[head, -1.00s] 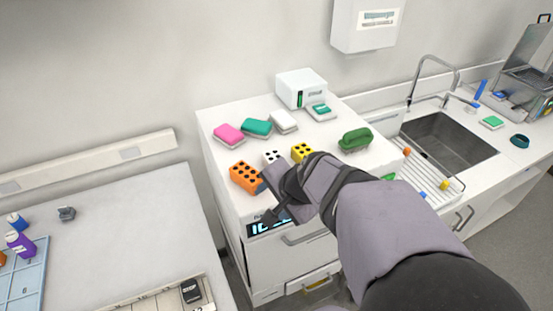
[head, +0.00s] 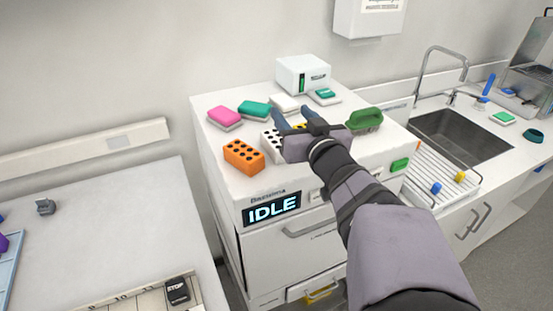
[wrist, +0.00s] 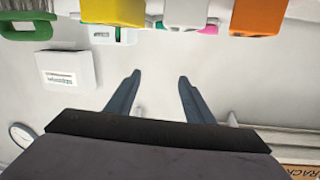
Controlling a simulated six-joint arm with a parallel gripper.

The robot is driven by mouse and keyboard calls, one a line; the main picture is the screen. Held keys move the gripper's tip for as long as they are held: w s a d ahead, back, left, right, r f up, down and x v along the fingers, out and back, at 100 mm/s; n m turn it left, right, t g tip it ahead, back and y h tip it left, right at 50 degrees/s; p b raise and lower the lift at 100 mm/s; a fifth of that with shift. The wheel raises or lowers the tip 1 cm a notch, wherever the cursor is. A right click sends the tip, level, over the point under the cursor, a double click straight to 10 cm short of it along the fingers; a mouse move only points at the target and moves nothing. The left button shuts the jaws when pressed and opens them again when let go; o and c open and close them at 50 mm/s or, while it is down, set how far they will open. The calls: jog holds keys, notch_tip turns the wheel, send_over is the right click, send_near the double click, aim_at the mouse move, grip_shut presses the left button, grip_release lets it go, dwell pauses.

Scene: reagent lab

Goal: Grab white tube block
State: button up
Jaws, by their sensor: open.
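The white tube block (head: 272,145), with black holes in its top, stands on the white bench-top cabinet between the orange and yellow blocks. My gripper (head: 292,110) hides part of it in the head view. In the wrist view the white block (wrist: 185,13) is at the top edge, cut off by the frame. My gripper (wrist: 159,75) is open with nothing between its fingers. Its fingertips appear apart from the block, which shows beyond them. The exact gap cannot be told.
The orange block (head: 244,156) stands left of the white one. The yellow block (head: 299,125) is mostly hidden behind my gripper. Pink (head: 224,117) and teal (head: 254,109) sponges and a small white device (head: 303,74) are behind.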

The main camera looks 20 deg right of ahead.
jog(key=shift+a+f+n+y, duration=0.2)
jog(key=shift+a+n+y, duration=0.25)
jog(key=shift+a+n, duration=0.15)
jog(key=shift+a+f+n+y, duration=0.15)
jog(key=shift+a+n+y, duration=0.35)
jog(key=shift+a, duration=0.1)
jog(key=b, duration=0.3)
send_near(270, 134)
jog(key=w, duration=0.1)
jog(key=w+f, duration=0.2)
jog(key=w, duration=0.1)
jog(key=shift+d, duration=0.3)
jog(key=shift+w+r+p, duration=0.2)
jog(key=shift+w+p, duration=0.1)
jog(key=shift+w, duration=0.9)
jog(key=shift+w+f+p, duration=0.2)
jog(key=shift+w+p, duration=0.4)
jog(key=shift+w, duration=1.9)
jog(key=c, duration=0.9)
